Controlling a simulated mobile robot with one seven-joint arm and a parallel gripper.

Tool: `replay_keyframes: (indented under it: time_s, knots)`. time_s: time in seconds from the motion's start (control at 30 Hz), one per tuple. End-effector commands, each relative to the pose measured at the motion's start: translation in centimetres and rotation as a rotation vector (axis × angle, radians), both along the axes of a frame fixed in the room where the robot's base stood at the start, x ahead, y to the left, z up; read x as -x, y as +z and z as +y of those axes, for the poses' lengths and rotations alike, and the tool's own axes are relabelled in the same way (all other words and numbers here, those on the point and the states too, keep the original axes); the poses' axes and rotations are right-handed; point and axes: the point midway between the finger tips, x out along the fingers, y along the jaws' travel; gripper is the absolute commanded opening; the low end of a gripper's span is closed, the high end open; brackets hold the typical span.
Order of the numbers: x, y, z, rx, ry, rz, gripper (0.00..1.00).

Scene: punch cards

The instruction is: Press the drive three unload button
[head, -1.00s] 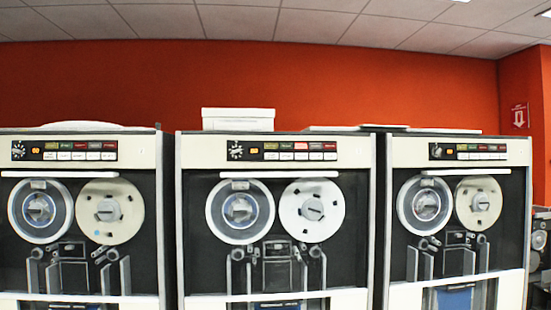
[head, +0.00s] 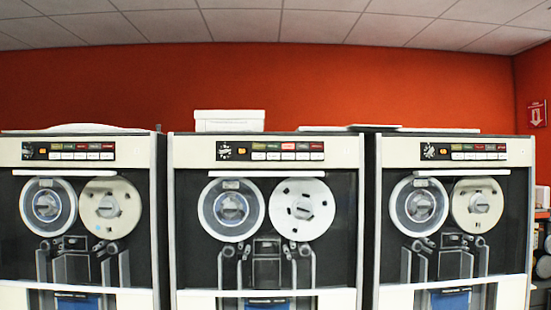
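Three tape drives stand side by side in the head view: a left drive (head: 13,265), a middle drive (head: 183,154) and a right drive (head: 395,152). Each has a strip control panel at its top, with a round dial, a row of coloured indicators and a row of white buttons below. These are the left panel (head: 68,151), middle panel (head: 271,151) and right panel (head: 464,152). A red indicator (head: 288,146) looks brightest on the middle panel. Button labels and drive numbers are too small to read, so I cannot tell which drive is three. My gripper is not in view.
A white box (head: 229,121) sits on the middle drive. Flat pale items (head: 375,128) lie across the tops of the middle and right drives. Shelving with equipment (head: 543,240) shows at the far right edge. The floor is out of view.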

Motion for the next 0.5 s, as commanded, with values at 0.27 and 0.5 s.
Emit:
replay_keyframes:
  time_s: [0.27, 0.5]
  knots:
    - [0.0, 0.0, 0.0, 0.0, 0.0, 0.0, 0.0]
    - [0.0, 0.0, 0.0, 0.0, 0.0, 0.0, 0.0]
